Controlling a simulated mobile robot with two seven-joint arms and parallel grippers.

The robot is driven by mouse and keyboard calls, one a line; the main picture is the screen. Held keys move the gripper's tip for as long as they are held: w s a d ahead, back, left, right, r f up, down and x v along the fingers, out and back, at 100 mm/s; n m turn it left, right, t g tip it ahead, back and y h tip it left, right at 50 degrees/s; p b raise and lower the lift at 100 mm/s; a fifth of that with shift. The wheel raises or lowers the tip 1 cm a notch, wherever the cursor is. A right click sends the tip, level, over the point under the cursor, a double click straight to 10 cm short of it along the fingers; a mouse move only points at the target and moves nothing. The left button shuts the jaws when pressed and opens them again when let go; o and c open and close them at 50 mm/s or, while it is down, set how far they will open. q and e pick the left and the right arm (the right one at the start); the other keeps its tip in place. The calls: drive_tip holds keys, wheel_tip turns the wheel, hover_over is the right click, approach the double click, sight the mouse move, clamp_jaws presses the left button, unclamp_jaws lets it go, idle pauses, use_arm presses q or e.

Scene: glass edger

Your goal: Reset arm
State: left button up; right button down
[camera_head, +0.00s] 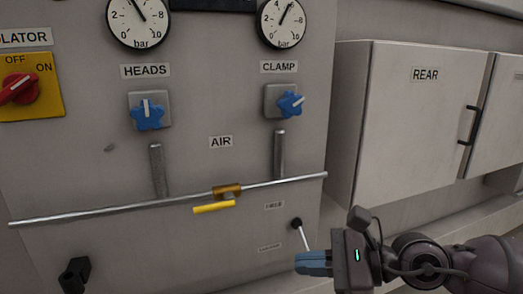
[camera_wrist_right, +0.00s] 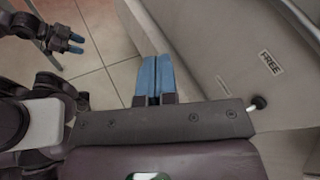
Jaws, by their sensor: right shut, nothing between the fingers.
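My right gripper (camera_head: 300,263) is at the lower right in the head view, in front of the panel, with its blue fingers pointing left. In the right wrist view its blue fingers (camera_wrist_right: 151,75) lie together with nothing between them. A thin lever with a black knob (camera_head: 296,223) stands out of the panel just above those fingers; any contact is not clear. A black knob (camera_wrist_right: 258,102) also shows in the right wrist view, to the right of the fingers. My left gripper (camera_wrist_right: 75,43) shows at the upper left there, its blue tips apart and empty.
The grey panel carries a red switch (camera_head: 20,89), blue HEADS (camera_head: 147,111) and CLAMP (camera_head: 289,104) knobs and two gauges. A pipe with a yellow valve handle (camera_head: 214,207) crosses it. The REAR cabinet (camera_head: 405,130) stands right. Tiled floor (camera_wrist_right: 100,50) is clear between the grippers.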

drive_tip(key=w+d+r+m+t+y, duration=0.15)
drive_tip(key=m+t, duration=0.35)
drive_tip(key=m, duration=0.6)
drive_tip(key=w+d+m+t, duration=0.15)
drive_tip(key=m+t, duration=0.25)
drive_tip(key=m, duration=0.8)
drive_tip(key=w+d+f+m+t+h+p, duration=0.2)
drive_tip(key=d+f+m+t+h, duration=0.5)
drive_tip(key=m, duration=1)
drive_tip(key=s+d+f+m+g+h, duration=0.3)
drive_tip(key=s+f+m, duration=0.2)
drive_tip(key=f, duration=0.4)
drive_tip(key=s+d+f+m+g+h, duration=0.2)
drive_tip(key=s+d+f+m+h, duration=0.15)
drive_tip(key=s+f+m, duration=0.35)
drive_tip(key=s+d+f+m+g+h+p, duration=0.1)
drive_tip(key=s+d+f+m+g+h, duration=0.1)
drive_tip(key=s+f, duration=0.8)
drive_tip(key=s+d+m+g, duration=0.1)
drive_tip(key=s, duration=0.2)
drive_tip(key=shift+g+h+p, duration=0.3)
drive_tip(key=shift+h+p, duration=0.05)
drive_tip(key=shift+h, duration=0.05)
drive_tip(key=shift+d+f, duration=0.1)
